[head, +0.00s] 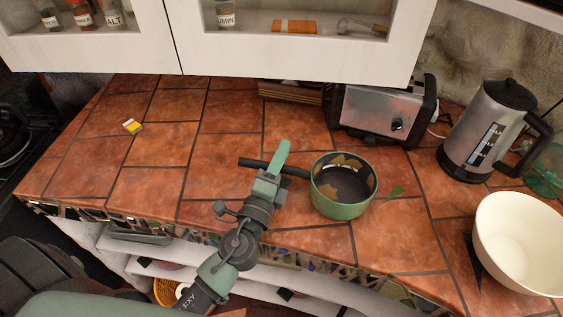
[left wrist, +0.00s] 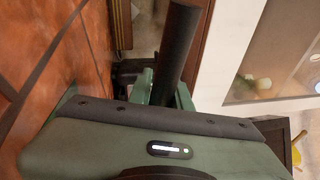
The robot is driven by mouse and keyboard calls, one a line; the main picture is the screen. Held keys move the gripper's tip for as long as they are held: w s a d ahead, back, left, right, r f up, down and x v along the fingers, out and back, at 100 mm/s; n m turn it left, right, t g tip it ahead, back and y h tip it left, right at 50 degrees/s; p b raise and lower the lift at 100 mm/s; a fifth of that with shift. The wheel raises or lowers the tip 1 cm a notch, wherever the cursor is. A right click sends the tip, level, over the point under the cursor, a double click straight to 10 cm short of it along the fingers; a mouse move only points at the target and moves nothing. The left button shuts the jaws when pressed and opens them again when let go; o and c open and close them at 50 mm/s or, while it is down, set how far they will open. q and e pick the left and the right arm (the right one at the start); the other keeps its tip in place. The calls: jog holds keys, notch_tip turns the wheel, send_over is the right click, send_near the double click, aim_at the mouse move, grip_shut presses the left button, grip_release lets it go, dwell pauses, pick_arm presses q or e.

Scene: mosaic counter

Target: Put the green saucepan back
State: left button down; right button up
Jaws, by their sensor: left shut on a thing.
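The green saucepan (head: 343,205) is upright over the front part of the tiled counter, its dark inside showing flecks of colour. I cannot tell whether its base touches the tiles. Its black handle (head: 254,163) points left. My left gripper (head: 273,168) is shut on the handle, with a green finger standing up beside it. In the left wrist view the dark handle (left wrist: 178,50) rises between the green fingers (left wrist: 165,92); the pan's bowl is not seen there. My right gripper is in neither view.
A toaster (head: 385,110), a kettle (head: 487,130) and a white bowl (head: 520,245) stand to the right. A small yellow box (head: 132,126) lies on the left. Wall cabinets (head: 310,55) overhang the back. Open shelves (head: 250,292) lie below the front edge. The counter's left middle is clear.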

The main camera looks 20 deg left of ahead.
pick_arm(q)
jog(key=shift+f, duration=0.35)
jog(key=shift+w, duration=0.1)
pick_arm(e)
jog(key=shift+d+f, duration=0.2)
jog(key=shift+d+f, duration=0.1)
pick_arm(q)
jog(key=c, duration=1.3)
grip_release()
jog(key=shift+f, duration=0.15)
